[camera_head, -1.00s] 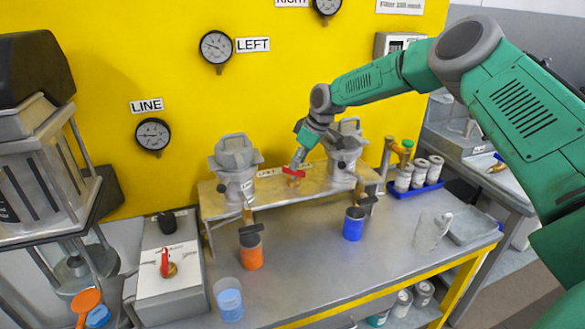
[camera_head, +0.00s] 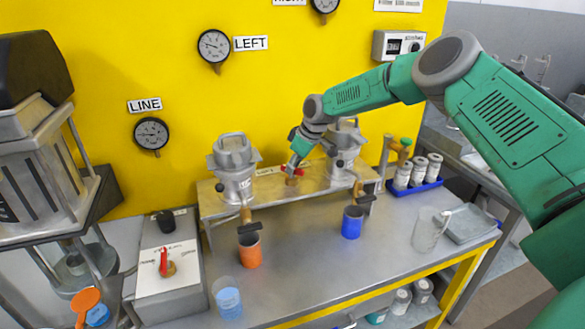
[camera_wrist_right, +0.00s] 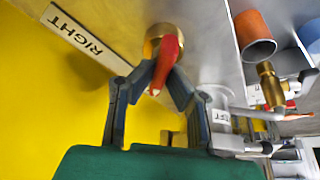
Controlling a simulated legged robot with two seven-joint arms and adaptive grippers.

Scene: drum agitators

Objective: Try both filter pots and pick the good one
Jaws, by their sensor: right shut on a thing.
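The left filter pot (camera_head: 235,182), grey metal, stands on a raised metal shelf (camera_head: 275,192). The right filter pot (camera_head: 344,168) stands on the same shelf, partly behind my right arm. Between them is a brass valve (camera_head: 292,181) with a red handle (camera_wrist_right: 166,62). My right gripper (camera_wrist_right: 158,82) is shut on the red handle; it also shows in the head view (camera_head: 294,163). An orange cup (camera_head: 250,254) is below the left pot's spout, a blue cup (camera_head: 352,224) below the right's. My left gripper is not in view.
Gauges marked LINE (camera_head: 151,133) and LEFT (camera_head: 213,45) hang on the yellow wall. A cup of blue liquid (camera_head: 228,301) and a glass jug (camera_head: 428,232) stand on the bench. White jars (camera_head: 418,170) stand in a blue tray.

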